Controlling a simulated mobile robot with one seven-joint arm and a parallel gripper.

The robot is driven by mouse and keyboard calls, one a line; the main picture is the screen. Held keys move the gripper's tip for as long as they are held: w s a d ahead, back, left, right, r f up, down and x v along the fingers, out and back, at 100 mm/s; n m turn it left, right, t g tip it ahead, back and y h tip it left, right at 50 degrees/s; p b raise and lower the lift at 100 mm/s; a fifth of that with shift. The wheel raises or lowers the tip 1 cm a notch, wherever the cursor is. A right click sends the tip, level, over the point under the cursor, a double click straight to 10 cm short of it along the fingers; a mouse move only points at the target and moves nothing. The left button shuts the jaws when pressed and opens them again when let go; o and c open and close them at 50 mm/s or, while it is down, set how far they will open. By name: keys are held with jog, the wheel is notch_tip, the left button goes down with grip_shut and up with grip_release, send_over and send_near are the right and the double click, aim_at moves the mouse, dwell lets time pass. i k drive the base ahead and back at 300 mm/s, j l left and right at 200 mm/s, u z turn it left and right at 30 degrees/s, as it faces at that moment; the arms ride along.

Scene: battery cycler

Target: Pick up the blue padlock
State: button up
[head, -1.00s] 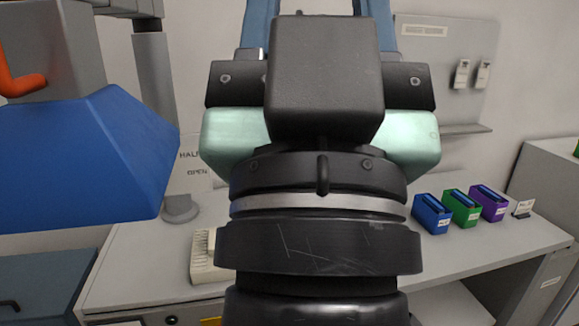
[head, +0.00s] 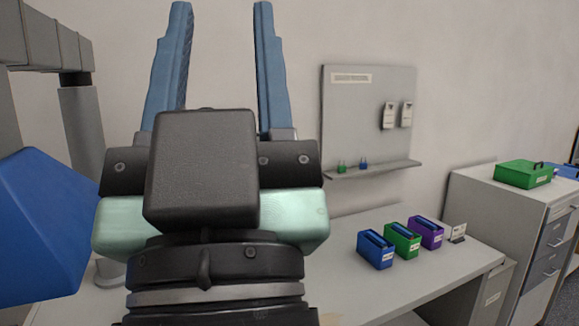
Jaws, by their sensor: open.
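A small blue padlock (head: 364,163) sits on the ledge of the grey wall board, to the right of a small green padlock (head: 341,167). Both are small and far off in the head view. My gripper (head: 220,70) is in the left half of the head view, its two blue fingers pointing up and spread apart. Nothing is between the fingers. The gripper is to the left of the board and apart from the padlock.
The wall board (head: 366,110) has a ledge and two white tags. Below it, a grey bench (head: 345,282) holds a blue box (head: 376,250), a green box (head: 402,240) and a purple box (head: 427,233). A cabinet (head: 475,208) stands at right. A blue hood (head: 40,235) is at left.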

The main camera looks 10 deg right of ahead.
aim_at(362, 165)
jog(key=i+l, duration=1.15)
jog(key=i, duration=0.25)
jog(key=i+l, duration=1.15)
jog(key=i, duration=0.2)
jog(key=l+z, duration=0.05)
